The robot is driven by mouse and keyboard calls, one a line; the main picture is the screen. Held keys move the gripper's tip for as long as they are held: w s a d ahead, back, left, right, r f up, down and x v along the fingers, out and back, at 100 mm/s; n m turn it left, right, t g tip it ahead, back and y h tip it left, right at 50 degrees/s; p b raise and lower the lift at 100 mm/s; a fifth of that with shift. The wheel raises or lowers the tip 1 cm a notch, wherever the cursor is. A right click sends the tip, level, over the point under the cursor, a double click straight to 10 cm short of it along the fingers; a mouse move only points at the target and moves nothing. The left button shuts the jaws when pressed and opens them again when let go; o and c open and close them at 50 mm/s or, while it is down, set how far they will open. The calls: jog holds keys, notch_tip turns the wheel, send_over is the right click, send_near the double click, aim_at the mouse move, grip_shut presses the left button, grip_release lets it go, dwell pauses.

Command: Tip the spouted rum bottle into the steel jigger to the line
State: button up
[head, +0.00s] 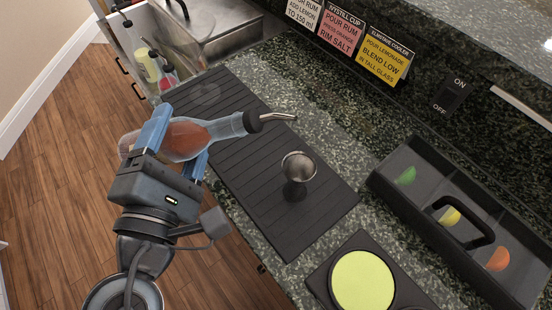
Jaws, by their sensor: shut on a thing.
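The spouted rum bottle (222,127) is clear with reddish-brown liquid and a dark collar with a bent steel spout (277,117). It lies almost sideways in the picture, its spout end to the right. My gripper (183,137) is shut around the bottle's body, which passes between its blue fingers. The steel jigger (298,166) stands on the dark ribbed mat (240,165), below and right of the spout tip in the picture. The spout tip is apart from the jigger, and no stream shows. The liquid level inside the jigger and its line cannot be made out.
A black caddy (400,212) with green, yellow and orange wedges stands at right. A dark tray with a yellow-green disc (362,280) is at the bottom. Instruction cards (384,55) line the back, near an ON/OFF switch (447,96). A sink (215,25) lies at top left.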

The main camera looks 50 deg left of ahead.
jog(key=shift+s+a+f+m+b, duration=0.25)
jog(key=shift+f+m+b, duration=0.15)
jog(key=shift+m+b, duration=0.4)
jog(key=shift+f+b, duration=0.15)
jog(key=shift+b, duration=0.2)
jog(key=shift+s+a, duration=0.1)
jog(key=shift+f+m+b, duration=0.2)
jog(key=shift+m+b, duration=0.2)
jog(key=shift+s+a+f+m+b, duration=0.2)
jog(key=shift+f+m+b, duration=0.3)
jog(key=shift+b, duration=0.25)
jog(key=shift+r+m+p, duration=0.35)
jog(key=shift+r+m, duration=0.05)
jog(key=shift+r, duration=0.1)
jog(key=shift+a+r, duration=0.1)
jog(key=shift+r, duration=0.2)
jog(key=shift+r+m+p, duration=0.5)
dwell(1.3)
